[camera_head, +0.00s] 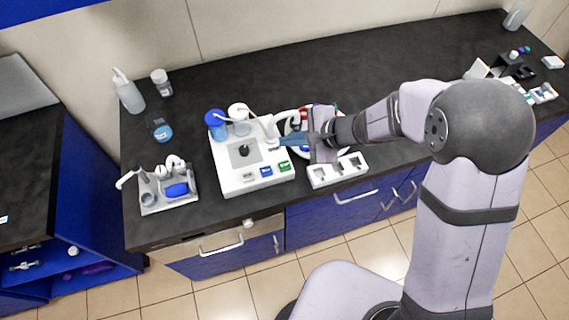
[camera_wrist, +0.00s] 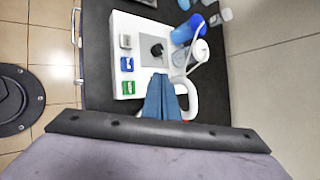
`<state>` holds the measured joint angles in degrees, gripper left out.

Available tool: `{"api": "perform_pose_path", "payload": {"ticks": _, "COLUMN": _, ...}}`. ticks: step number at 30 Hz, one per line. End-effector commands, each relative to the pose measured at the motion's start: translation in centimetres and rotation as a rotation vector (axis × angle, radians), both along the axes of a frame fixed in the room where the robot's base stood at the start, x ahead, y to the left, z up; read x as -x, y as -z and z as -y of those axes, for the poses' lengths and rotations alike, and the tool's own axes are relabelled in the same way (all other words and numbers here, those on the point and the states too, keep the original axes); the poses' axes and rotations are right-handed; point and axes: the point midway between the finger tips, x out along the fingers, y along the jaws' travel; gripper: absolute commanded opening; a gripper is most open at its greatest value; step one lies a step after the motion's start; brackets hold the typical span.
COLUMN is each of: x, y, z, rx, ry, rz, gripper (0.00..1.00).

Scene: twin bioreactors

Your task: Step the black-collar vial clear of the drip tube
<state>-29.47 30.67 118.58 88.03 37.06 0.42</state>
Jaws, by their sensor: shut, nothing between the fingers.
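A white bioreactor unit (camera_head: 230,182) stands on the dark bench. It carries a blue-capped vessel (camera_head: 215,120), a white-capped vessel (camera_head: 238,115), a black knob (camera_head: 244,151) and grey, blue and green buttons; the green button (camera_wrist: 128,88) shows clearly in the wrist view. A white tube (camera_head: 255,118) curves from the vessels toward the unit's right side. A round white carousel (camera_head: 283,119) with coloured vials is mostly hidden behind my gripper. I cannot make out the black-collar vial. My gripper (camera_head: 277,144) is shut and empty, its blue fingers over the unit's right edge.
A white slotted rack (camera_head: 338,171) sits at the bench's front edge, below my gripper. At left are a grey tray of tools (camera_head: 167,205), a squeeze bottle (camera_head: 130,96) and small jars. The bench's back middle is clear.

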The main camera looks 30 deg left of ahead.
Motion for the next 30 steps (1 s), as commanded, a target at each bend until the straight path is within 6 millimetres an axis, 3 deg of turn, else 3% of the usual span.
{"api": "perform_pose_path", "payload": {"ticks": 11, "x": 0.0, "y": 1.3, "z": 0.0, "rx": 0.001, "ry": -0.001, "rz": 0.000, "gripper": 0.00}}
{"api": "perform_pose_path", "payload": {"ticks": 30, "x": 0.0, "y": 8.2, "z": 0.0, "rx": 0.001, "ry": -0.002, "rz": 0.001, "gripper": 0.00}}
